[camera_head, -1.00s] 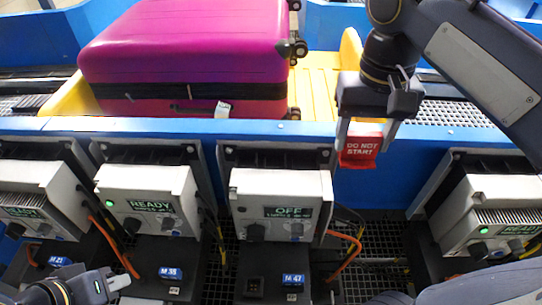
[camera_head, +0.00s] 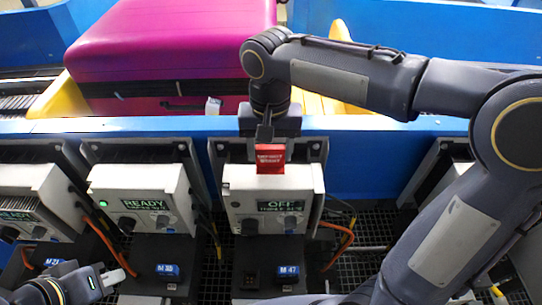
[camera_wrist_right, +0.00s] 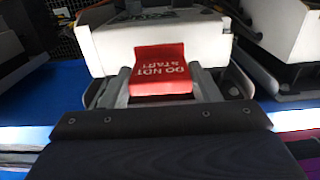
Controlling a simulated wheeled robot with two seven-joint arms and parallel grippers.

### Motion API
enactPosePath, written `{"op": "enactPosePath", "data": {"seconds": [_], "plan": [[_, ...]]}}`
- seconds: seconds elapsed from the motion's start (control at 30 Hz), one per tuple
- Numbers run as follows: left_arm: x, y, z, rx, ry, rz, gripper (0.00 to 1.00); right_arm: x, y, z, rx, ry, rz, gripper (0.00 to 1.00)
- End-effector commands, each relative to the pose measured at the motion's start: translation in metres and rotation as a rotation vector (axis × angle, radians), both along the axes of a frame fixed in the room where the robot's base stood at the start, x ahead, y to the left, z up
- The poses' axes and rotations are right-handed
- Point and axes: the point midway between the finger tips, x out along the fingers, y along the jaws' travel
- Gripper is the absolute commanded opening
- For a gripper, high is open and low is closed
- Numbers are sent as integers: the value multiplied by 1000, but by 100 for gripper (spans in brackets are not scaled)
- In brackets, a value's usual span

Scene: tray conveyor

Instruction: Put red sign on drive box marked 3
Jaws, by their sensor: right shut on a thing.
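The red sign (camera_head: 270,158), with white "DO NOT START" lettering, is held by my right gripper (camera_head: 270,143). It hangs at the top edge of the drive box showing OFF (camera_head: 250,200). The right wrist view shows the sign (camera_wrist_right: 162,72) between the fingers of my shut right gripper (camera_wrist_right: 165,92), in front of the white box (camera_wrist_right: 105,45). I cannot tell whether sign and box touch. The small second line on the box's screen is too small to read. A blue M 47 tag (camera_head: 289,271) sits below it. My left gripper (camera_head: 112,279) is at lower left; its jaws are unclear.
A READY drive box (camera_head: 143,188) with a green light stands left of the OFF box, and another (camera_head: 22,200) further left. Orange cables run beside the boxes. A blue rail (camera_head: 360,160) and a magenta suitcase (camera_head: 160,50) lie behind. My right arm covers the right side.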

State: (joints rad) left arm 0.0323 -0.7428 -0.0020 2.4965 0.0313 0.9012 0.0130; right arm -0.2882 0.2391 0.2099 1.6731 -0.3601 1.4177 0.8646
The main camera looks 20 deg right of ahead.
Motion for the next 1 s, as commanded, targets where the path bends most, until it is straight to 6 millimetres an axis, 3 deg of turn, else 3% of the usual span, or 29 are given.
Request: {"op": "enactPosePath", "data": {"seconds": [0.1,0.2,0.63,0.67,0.7,0.8,1.0], "plan": [[0,0,-2,0,0,0,0,-1,-1,-20,-2,4,0,30],[0,0,-2,0,0,0,0,-1,-1,-28,-2,2,0,30],[0,0,-6,0,0,0,0,-1,-1,-34,-1,0,0,30],[0,0,-4,0,0,0,0,-1,-1,-33,-1,1,0,60],[0,0,-4,0,0,0,0,-1,-1,-33,-1,1,0,65],[0,0,-4,0,0,0,0,-1,-1,-33,-1,1,0,78],[0,0,-4,0,0,0,0,-1,-1,-33,-1,1,0,78]]}}
